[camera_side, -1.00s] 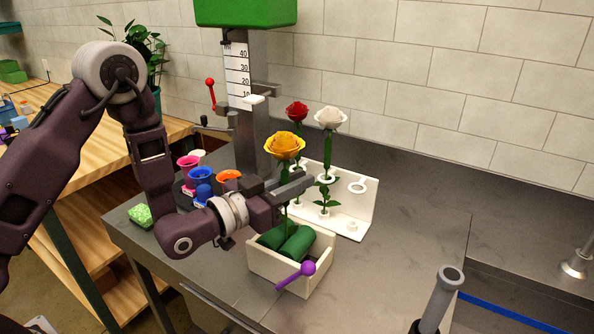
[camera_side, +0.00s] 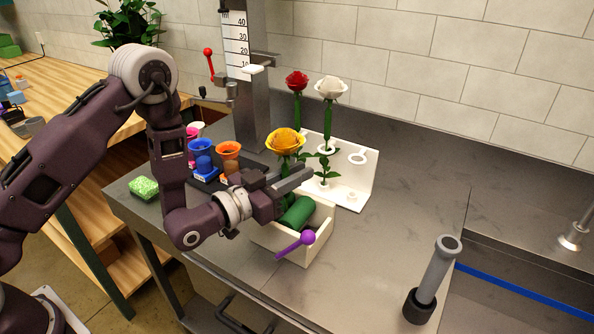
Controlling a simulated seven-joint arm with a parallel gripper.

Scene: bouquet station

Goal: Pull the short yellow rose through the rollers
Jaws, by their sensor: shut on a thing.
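The yellow rose (camera_side: 285,141) is upright above the roller box, its bloom just above my gripper. My gripper (camera_side: 291,180) is shut on its stem, just below the bloom. The green rollers (camera_side: 298,213) lie in a cream box (camera_side: 316,247) right under my gripper, which partly hides them. A purple-knobbed crank (camera_side: 308,237) is at the box's front. The lower stem is hidden, so I cannot tell how far it reaches between the rollers.
A white rack (camera_side: 354,190) behind holds a red rose (camera_side: 297,82) and a white rose (camera_side: 331,88). Coloured cups (camera_side: 229,150) and a measuring post (camera_side: 250,90) stand behind my arm. A grey cylinder (camera_side: 434,275) stands front right. The counter between is clear.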

